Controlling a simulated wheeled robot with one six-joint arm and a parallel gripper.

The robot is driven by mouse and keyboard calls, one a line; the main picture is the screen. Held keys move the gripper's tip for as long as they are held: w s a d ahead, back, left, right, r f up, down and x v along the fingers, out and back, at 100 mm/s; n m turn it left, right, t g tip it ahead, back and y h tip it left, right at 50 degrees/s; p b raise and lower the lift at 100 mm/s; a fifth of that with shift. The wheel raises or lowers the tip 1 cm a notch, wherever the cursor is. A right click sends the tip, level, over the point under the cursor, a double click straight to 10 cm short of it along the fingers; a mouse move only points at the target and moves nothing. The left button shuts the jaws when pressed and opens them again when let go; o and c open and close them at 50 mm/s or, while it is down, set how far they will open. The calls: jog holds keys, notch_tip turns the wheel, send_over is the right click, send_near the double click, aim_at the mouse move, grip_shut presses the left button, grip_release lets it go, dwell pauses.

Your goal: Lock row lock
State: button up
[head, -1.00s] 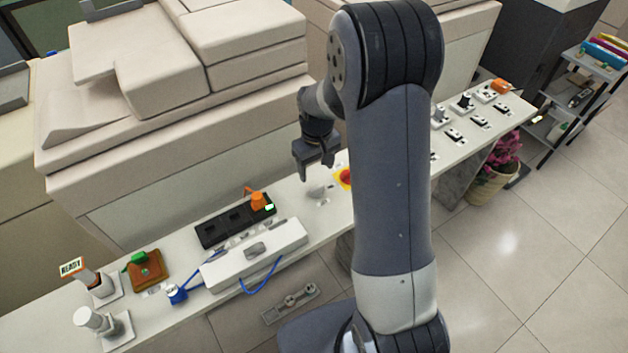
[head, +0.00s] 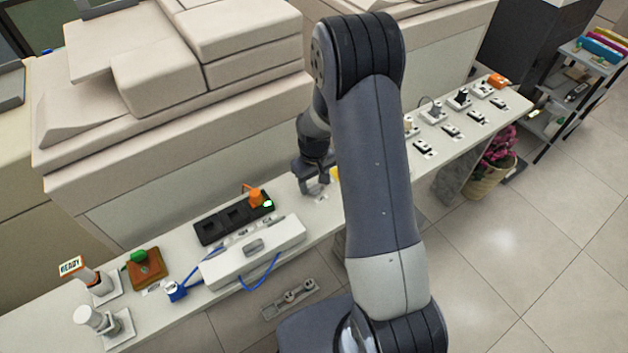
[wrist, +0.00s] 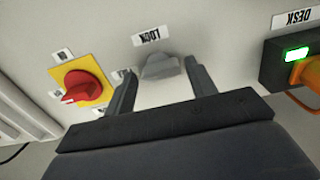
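The row lock is a small grey knob (wrist: 160,67) on the pale counter in the wrist view, beside an upside-down label (wrist: 159,36) that seems to read LOCK. My gripper (wrist: 161,73) is open, with one finger on each side of the knob. A gap shows between the knob and each finger, so I cannot see contact. In the head view my gripper (head: 313,184) is low over the counter, right of the black strip, and mostly hides the knob.
A red rotary switch (wrist: 82,87) on a yellow plate is close left in the wrist view. The black strip (head: 234,218) with its orange plug (head: 257,197) is on the other side. A white box (head: 254,252) and several small switches share the narrow counter. Copiers stand behind.

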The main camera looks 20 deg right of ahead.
jog(key=c, duration=0.7)
jog(key=shift+m+b, duration=0.3)
jog(key=m+b, duration=0.1)
jog(key=m, duration=0.1)
jog(key=shift+f+m+b, duration=0.1)
jog(key=shift+m+b, duration=0.2)
jog(key=shift+m, duration=0.1)
jog(key=m+b, duration=0.2)
jog(key=m, duration=0.3)
jog(key=shift+d, duration=0.15)
jog(key=m+b, duration=0.1)
jog(key=m, duration=0.4)
jog(key=shift+d, duration=0.1)
jog(key=shift+s+m+b, duration=0.15)
jog(key=shift+m+b, duration=0.35)
jog(key=shift+m, duration=1.7)
